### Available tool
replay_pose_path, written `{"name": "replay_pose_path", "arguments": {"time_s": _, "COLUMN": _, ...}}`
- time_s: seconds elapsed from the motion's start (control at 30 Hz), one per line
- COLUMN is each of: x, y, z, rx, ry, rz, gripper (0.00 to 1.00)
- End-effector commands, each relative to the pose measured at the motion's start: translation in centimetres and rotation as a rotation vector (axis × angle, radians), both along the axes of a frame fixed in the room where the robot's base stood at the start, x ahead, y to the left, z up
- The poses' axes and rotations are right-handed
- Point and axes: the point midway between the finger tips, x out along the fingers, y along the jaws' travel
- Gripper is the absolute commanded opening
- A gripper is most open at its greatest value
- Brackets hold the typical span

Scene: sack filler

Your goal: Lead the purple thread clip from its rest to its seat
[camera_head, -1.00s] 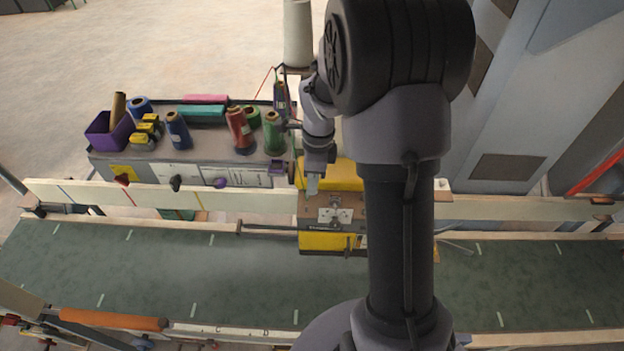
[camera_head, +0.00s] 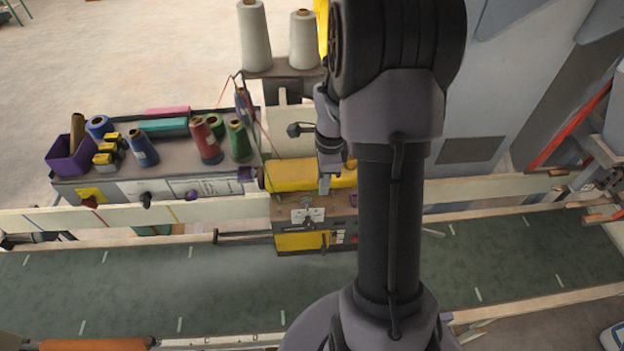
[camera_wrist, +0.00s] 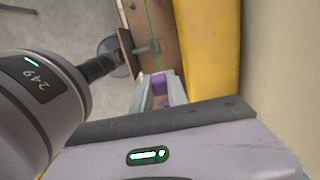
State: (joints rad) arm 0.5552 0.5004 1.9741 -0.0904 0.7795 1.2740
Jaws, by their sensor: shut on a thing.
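The purple thread clip (camera_wrist: 159,83) shows in the wrist view between the pale fingers of my gripper (camera_wrist: 160,95), which is shut on it. A thin green thread runs up from near it past a metal peg. In the head view my gripper (camera_head: 325,185) points down at the front of the yellow sewing-head housing (camera_head: 290,176), right of its middle. The clip is too small or hidden to make out there. I cannot tell which part is its seat.
A cart top (camera_head: 180,151) at left holds several thread cones and a purple bin (camera_head: 70,160). A small purple block (camera_head: 247,174) sits at its right corner. White cones (camera_head: 254,38) stand behind the housing. A pale rail (camera_head: 120,215) and green belt (camera_head: 110,285) run in front.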

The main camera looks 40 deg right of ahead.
Motion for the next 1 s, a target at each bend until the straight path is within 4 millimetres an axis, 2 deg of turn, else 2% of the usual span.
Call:
{"name": "replay_pose_path", "arguments": {"time_s": 0.3, "x": -1.6, "y": -2.5, "z": -0.2, "rx": 0.001, "ry": 0.0, "rz": -0.003, "gripper": 0.0}}
{"name": "replay_pose_path", "arguments": {"time_s": 0.4, "x": -1.5, "y": -2.4, "z": -1.7, "rx": 0.0, "ry": 0.0, "rz": -0.001, "gripper": 0.0}}
{"name": "replay_pose_path", "arguments": {"time_s": 0.63, "x": -1.5, "y": -2.4, "z": -3.8, "rx": 0.0, "ry": 0.0, "rz": -0.001, "gripper": 0.0}}
{"name": "replay_pose_path", "arguments": {"time_s": 1.0, "x": -1.5, "y": -2.4, "z": -4.9, "rx": 0.0, "ry": 0.0, "rz": -0.001, "gripper": 0.0}}
